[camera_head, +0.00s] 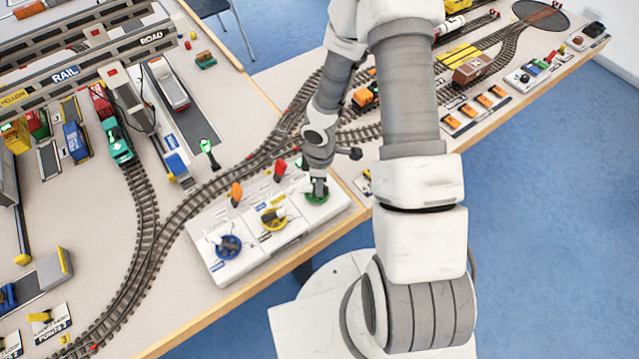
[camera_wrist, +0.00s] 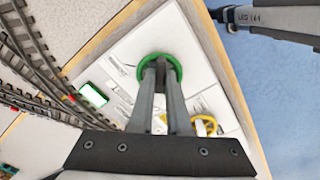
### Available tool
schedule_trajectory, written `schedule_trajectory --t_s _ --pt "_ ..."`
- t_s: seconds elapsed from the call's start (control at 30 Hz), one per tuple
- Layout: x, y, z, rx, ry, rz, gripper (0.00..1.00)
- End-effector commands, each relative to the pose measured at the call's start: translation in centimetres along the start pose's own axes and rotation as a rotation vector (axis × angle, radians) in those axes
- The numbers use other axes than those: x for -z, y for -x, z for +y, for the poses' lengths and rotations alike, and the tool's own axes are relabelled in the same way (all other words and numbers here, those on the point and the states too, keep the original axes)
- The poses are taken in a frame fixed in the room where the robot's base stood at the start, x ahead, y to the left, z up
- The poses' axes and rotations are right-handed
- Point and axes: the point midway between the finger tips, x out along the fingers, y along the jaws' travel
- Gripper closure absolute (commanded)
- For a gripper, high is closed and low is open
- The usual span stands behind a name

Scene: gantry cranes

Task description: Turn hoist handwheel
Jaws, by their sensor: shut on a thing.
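A green handwheel (camera_head: 317,199) sits at the right end of a white control panel (camera_head: 290,240). My gripper (camera_head: 319,187) points down onto this wheel. In the wrist view my gripper (camera_wrist: 161,64) has its fingertips close together inside the green rim (camera_wrist: 178,68), shut on the middle of the wheel. The exact part held is hidden by the fingers. A yellow handwheel (camera_head: 273,218) and a blue handwheel (camera_head: 229,246) stand to the left on the same panel. The yellow wheel partly shows in the wrist view (camera_wrist: 208,124). The panel labels are too small to read.
Orange (camera_head: 236,192) and red (camera_head: 280,169) levers stand behind the wheels. Model rail track (camera_head: 180,215) runs behind the panel, with a green signal (camera_head: 208,152) beside it. The table's wooden edge (camera_head: 225,307) is close in front. Blue floor lies beyond.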

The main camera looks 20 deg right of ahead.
Motion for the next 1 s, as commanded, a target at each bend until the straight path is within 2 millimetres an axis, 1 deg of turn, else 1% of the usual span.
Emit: schedule_trajectory --t_s 0.53,0.57,0.6,0.7,1.0 --pt "0.01 0.04 0.07 -0.001 0.024 0.0 1.0" --pt "0.01 0.04 0.07 -0.001 0.024 0.0 0.8" --pt "0.01 0.04 0.07 -0.001 0.024 0.0 0.72" --pt "0.01 0.03 0.06 -0.001 0.023 0.0 0.55" --pt "0.01 0.14 0.05 -0.001 0.022 0.0 0.55"
